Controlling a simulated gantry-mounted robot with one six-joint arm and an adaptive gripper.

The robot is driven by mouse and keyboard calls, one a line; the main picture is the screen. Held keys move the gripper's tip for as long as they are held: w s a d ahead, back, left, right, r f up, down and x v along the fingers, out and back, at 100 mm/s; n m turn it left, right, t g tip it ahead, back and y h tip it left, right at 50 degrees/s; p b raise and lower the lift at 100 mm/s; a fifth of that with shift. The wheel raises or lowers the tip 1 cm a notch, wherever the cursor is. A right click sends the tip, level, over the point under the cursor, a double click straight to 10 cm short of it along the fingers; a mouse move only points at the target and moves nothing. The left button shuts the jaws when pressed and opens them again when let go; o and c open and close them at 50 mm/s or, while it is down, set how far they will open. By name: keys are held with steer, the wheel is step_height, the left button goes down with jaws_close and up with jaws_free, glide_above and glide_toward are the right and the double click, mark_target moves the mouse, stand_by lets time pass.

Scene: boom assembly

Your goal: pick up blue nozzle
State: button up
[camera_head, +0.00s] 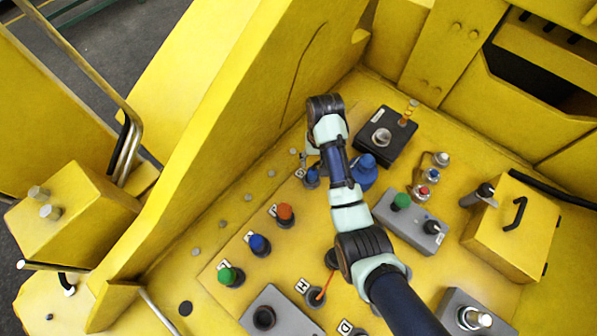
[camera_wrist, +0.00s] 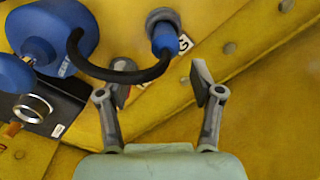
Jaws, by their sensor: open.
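The blue nozzle (camera_wrist: 164,38) stands in a grey round fitting beside a label marked G in the wrist view. A black hose (camera_wrist: 115,72) runs from near it to a large blue body (camera_wrist: 75,25). My gripper (camera_wrist: 163,84) is open and empty, its two fingers spread apart. The nozzle shows just beyond the gap between the fingertips, and they do not grip it. In the head view the nozzle (camera_head: 312,177) is at the left of my arm, with the blue body (camera_head: 364,172) to its right. The fingertips are not clear there.
A black box with a round knob (camera_head: 381,137) sits behind the blue body. A grey box with a green button (camera_head: 400,201) is at the right. Orange (camera_head: 285,213), blue (camera_head: 259,244) and green (camera_head: 229,275) knobs line the left. A tall yellow wall (camera_head: 215,130) rises beyond them.

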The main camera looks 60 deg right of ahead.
steer(key=shift+a+f, duration=0.1)
steer(key=shift+a, duration=0.05)
steer(key=shift+w+a+f, duration=0.1)
steer(key=shift+a+f, duration=0.1)
steer(key=shift+f, duration=0.75)
steer(key=f, duration=0.5)
steer(key=shift+a+f, duration=0.2)
steer(key=shift+f, duration=0.2)
steer(key=shift+w, duration=0.1)
jaws_close()
steer(key=shift+r, duration=0.15)
step_height(320, 180, up, 13)
steer(key=p, duration=0.2)
steer(key=shift+p, duration=0.3)
step_height(320, 180, up, 7)
steer(key=p, duration=0.8)
glide_above(313, 169)
